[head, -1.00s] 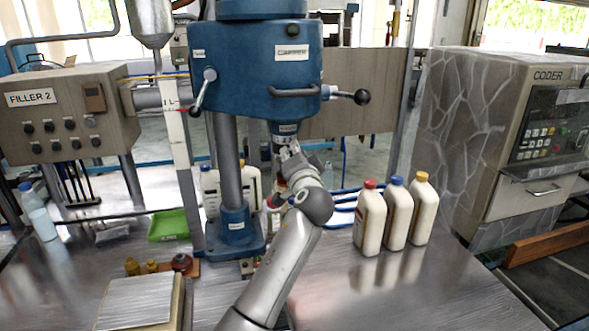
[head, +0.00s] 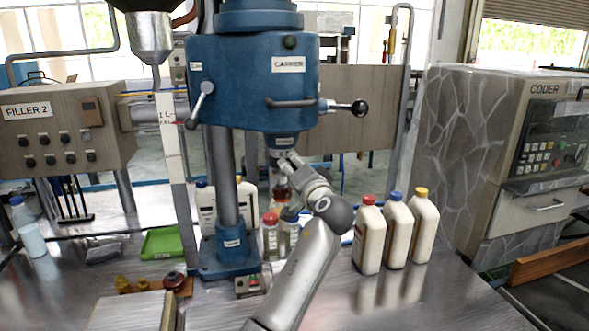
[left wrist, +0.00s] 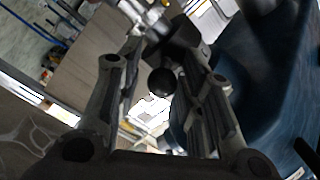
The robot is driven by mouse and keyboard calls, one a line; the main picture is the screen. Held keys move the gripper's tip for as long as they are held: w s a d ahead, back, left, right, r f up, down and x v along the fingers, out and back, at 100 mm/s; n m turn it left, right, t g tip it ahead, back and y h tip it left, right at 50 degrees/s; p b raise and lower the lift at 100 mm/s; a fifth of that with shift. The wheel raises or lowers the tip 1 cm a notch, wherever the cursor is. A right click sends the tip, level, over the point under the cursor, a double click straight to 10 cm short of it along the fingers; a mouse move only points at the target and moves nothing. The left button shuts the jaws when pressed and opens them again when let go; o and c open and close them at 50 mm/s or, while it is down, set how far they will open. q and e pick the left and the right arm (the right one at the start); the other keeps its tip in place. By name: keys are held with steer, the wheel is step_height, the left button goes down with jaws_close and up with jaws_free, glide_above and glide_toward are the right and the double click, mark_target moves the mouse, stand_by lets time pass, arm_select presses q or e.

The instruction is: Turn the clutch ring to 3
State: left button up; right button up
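The blue capping machine (head: 253,85) stands in the middle of the head view. Under its head is a narrow grey collar (head: 285,141) with a small label, seemingly the clutch ring; its marks are too small to read. My left gripper (head: 286,159) is just below the collar, partly overlapping the spindle area; contact cannot be told. In the left wrist view its fingers (left wrist: 162,75) are spread apart. A black ball knob (left wrist: 162,81) shows in the gap, apparently beyond the fingers, and the blue machine body (left wrist: 270,75) fills the right. My right gripper is not in view.
A lever with a black knob (head: 360,107) sticks out right of the machine, another lever (head: 199,104) hangs left. Small capped containers (head: 270,235) stand behind my arm. White bottles (head: 397,228) stand right. A green tray (head: 162,243) lies left. The front right table is clear.

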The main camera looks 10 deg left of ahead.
arm_select(q)
steer(key=v, duration=0.7)
steer(key=shift+s+d, duration=0.1)
steer(key=shift+s, duration=0.1)
stand_by(0.4)
